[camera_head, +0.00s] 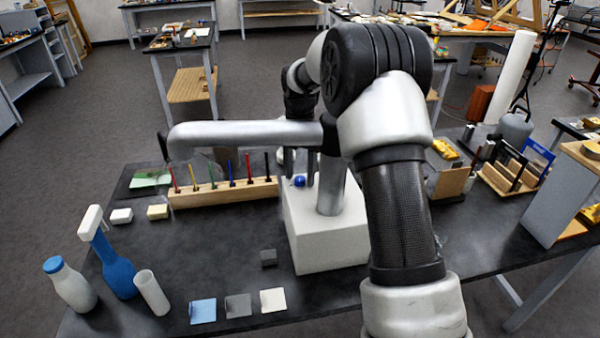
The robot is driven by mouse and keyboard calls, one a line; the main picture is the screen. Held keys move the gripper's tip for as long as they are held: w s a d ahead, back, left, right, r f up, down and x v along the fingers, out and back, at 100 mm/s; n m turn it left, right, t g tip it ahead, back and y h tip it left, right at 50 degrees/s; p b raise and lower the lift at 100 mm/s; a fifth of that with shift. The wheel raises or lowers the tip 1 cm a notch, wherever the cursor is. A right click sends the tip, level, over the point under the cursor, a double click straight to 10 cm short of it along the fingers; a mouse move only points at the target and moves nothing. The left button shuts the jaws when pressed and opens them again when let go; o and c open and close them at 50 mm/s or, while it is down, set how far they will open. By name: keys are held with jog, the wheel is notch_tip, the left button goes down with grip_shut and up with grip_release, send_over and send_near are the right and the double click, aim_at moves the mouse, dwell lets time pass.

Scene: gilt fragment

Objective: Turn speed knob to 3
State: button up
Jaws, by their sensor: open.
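A small blue round knob (299,181) sits at the top left of a white box-shaped base (325,240) on the dark worktable. A grey column (331,187) rises from this base, just right of the knob. My gripper (299,167) points down over the knob, with its dark fingers open and one on each side of it in the picture. I cannot tell whether the fingers touch the knob. Any numbers on the knob are too small to read.
A wooden rack (222,193) with several coloured tools stands left of the base. A blue bottle (115,265), white bottle (70,286) and white cup (152,293) stand front left. Swatches lie in front. Wooden holders (510,178) stand right. My arm hides the middle right.

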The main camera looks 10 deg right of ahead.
jog(key=c, duration=1)
jog(key=shift+c, duration=0.2)
jog(key=m+p, duration=0.1)
jog(key=m, duration=0.5)
jog(key=shift+m, duration=0.3)
jog(key=m, duration=0.3)
jog(key=shift+m+p, duration=0.3)
jog(key=shift+p, duration=0.05)
jog(key=shift+m, duration=1.9)
